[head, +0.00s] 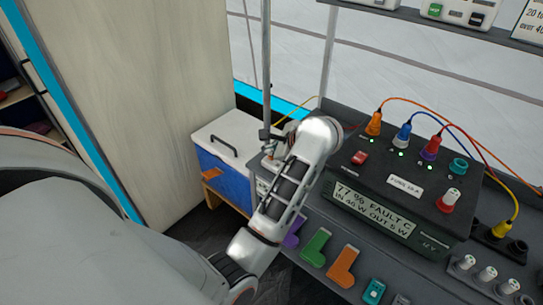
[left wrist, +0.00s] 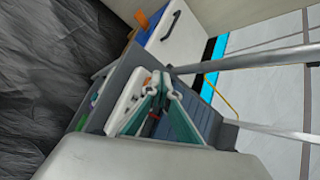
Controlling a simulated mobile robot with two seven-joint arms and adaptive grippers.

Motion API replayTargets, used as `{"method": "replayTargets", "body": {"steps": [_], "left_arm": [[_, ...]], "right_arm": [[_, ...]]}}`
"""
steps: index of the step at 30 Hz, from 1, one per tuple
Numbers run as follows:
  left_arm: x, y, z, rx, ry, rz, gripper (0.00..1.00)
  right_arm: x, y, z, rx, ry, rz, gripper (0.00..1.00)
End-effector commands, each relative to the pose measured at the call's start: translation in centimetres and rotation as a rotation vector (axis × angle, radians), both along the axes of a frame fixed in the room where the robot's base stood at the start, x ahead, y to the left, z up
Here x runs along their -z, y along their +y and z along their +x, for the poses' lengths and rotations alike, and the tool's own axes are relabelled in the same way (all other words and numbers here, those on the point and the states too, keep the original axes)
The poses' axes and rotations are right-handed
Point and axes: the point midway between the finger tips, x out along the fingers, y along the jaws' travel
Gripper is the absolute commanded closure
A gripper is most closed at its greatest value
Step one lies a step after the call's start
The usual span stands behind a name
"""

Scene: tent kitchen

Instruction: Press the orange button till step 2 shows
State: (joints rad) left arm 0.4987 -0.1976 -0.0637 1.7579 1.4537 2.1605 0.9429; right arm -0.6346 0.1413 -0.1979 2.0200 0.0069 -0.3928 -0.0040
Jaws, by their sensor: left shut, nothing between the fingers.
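My left gripper (left wrist: 162,82) shows in the left wrist view with its teal fingers together and nothing between them. Its tips are beside or over a white device (left wrist: 126,98) on the grey shelf; whether they touch it I cannot tell. In the head view my left arm reaches up from the bottom left, and its white wrist hides much of that spot. My right gripper is not in view.
A black box (head: 455,228) on the grey shelf (head: 330,282) reads "77 % FAULT C, IN 40 W OUT 5 W". It carries coloured plugs, cables and a red switch (head: 360,157). Green (head: 315,246) and orange (head: 343,264) L-shaped pieces lie in front. A thin pole (head: 266,60) rises near my wrist.

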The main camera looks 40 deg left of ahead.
Motion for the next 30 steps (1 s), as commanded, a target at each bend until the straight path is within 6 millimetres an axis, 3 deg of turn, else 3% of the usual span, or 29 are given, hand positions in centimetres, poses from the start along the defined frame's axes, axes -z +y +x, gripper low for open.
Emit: {"method": "replayTargets", "body": {"steps": [15, 30], "left_arm": [[0.38, -0.01, 0.0, 0.0, 0.0, 0.0, 1.0], [0.72, -0.01, 0.0, -0.001, 0.001, 0.0, 1.0]], "right_arm": [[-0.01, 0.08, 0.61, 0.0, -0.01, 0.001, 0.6], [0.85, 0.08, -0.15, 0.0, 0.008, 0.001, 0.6]]}}
